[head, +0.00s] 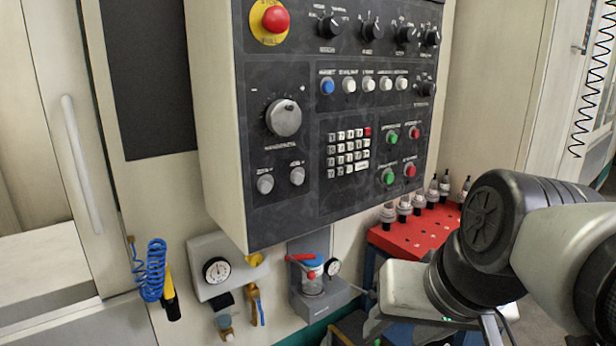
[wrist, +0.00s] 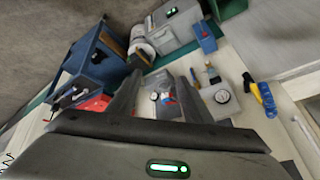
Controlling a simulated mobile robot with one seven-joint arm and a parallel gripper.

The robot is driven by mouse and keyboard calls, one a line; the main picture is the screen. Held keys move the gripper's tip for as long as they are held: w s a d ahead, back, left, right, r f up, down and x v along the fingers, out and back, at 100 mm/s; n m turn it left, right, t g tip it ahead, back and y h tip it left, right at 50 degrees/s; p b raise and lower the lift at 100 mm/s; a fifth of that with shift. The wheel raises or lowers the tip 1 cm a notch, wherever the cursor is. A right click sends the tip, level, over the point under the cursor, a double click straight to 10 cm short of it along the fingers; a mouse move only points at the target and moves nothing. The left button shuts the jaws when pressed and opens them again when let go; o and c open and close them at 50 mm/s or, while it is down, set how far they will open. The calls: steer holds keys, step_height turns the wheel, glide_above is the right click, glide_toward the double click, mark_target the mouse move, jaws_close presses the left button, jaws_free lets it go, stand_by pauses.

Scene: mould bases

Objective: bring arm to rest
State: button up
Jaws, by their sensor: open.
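My arm comes in from the right in the head view, bent in front of the machine. My gripper's fingertips are cut off or hidden low in that view. In the wrist view my gripper (wrist: 160,92) is open, with its two fingers apart and nothing between them touching. Past the fingers is the air regulator unit with a gauge and red lever, which also shows as a regulator (head: 311,280) in the head view. My gripper appears clear of it.
The machine's control panel (head: 340,115) overhangs at the centre. A red tool rack (head: 415,235) with several tool holders stands close behind my arm. A gauge box (head: 220,268) and a blue coiled hose (head: 151,270) are at the lower left. A blue bin (wrist: 92,55) shows in the wrist view.

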step_height(320, 180, down, 3)
steer(key=s+d+n+h, duration=0.1)
steer(key=s+d, duration=0.1)
step_height(320, 180, up, 21)
steer(key=p, duration=2.1)
steer(key=shift+w+d+r, duration=0.15)
steer(key=shift+w+d, duration=0.05)
steer(key=shift+w, duration=0.1)
